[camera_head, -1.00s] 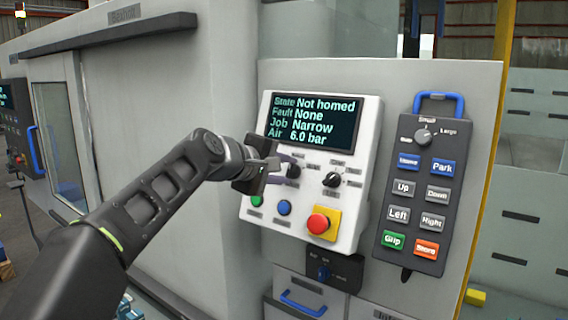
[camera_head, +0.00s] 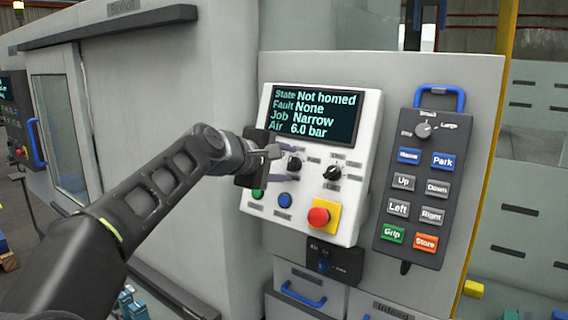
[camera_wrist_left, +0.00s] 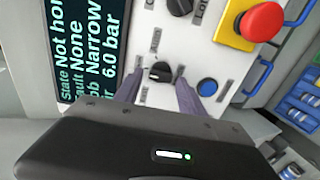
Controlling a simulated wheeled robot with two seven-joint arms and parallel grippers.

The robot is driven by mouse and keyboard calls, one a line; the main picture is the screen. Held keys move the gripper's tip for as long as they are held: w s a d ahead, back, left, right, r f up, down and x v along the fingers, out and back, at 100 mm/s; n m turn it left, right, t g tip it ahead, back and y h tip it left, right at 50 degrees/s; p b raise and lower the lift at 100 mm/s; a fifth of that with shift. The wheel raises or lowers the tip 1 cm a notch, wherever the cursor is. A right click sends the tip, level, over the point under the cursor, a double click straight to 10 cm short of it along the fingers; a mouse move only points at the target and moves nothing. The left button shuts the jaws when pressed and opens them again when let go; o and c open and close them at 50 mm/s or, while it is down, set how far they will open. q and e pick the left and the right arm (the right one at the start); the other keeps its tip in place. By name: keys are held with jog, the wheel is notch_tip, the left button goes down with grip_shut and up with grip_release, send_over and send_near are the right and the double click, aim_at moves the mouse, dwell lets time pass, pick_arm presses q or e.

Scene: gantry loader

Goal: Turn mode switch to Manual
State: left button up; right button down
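The control panel (camera_head: 262,200) is a white box with a screen (camera_head: 314,116) reading Not homed, fault None, job Narrow, air 6.0 bar. In the left wrist view the knob (camera_wrist_left: 160,72) sits between the fingertips, with a visible gap to each finger. The other knob (camera_head: 332,173) is to its right. My right gripper is out of view.
Below the knobs are a green button (camera_head: 257,194), a blue button (camera_head: 284,200) and a red emergency stop (camera_head: 319,216) on yellow. A dark pendant (camera_head: 420,190) with several buttons hangs to the right. A lower knob (camera_head: 323,266) and blue drawer handle (camera_head: 304,293) are beneath.

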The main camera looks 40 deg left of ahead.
pick_arm(q)
jog(key=shift+o, duration=0.3)
jog(key=shift+s, duration=0.1)
jog(key=b+v, duration=0.2)
jog(key=v, duration=0.5)
jog(key=shift+s+r, duration=0.15)
jog(key=shift+s, duration=0.15)
